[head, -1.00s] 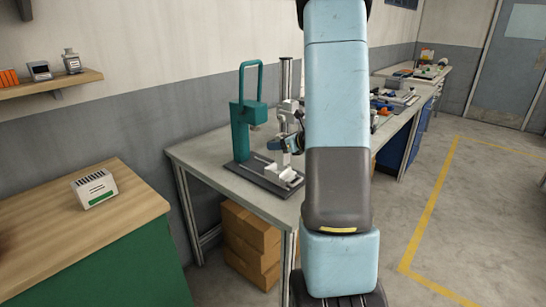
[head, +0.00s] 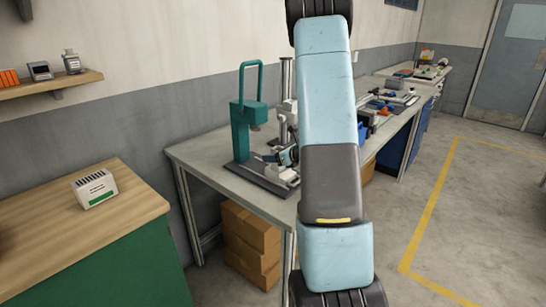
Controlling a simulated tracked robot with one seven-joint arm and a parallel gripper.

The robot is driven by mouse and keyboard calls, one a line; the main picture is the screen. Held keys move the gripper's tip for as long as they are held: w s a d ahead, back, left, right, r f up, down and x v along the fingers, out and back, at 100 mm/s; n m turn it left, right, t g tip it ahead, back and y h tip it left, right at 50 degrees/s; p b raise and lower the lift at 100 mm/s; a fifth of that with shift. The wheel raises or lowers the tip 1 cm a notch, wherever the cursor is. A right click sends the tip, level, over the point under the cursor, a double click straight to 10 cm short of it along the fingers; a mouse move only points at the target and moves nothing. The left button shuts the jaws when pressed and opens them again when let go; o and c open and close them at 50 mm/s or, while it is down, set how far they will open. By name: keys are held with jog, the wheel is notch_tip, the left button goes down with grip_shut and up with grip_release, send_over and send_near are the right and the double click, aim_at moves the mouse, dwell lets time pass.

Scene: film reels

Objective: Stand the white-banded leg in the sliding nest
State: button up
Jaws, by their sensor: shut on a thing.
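My gripper (head: 272,158) is small in the head view, at the green press (head: 240,130) on the grey bench. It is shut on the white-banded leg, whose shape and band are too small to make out. A pale block (head: 281,174), which looks like the sliding nest, sits on the dark base plate (head: 258,180) to the right of the press's column. My gripper is just above this block; I cannot tell whether the leg touches it. My arm hides the bench to the right.
A grey upright post (head: 287,85) stands behind the gripper. Small parts and trays (head: 392,100) lie farther along the bench. Cardboard boxes (head: 250,240) are under it. A wooden-topped green cabinet (head: 90,230) is at the left, carrying a white slotted box (head: 94,188).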

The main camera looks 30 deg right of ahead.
jog(key=o, duration=1.2)
jog(key=shift+r, duration=0.15)
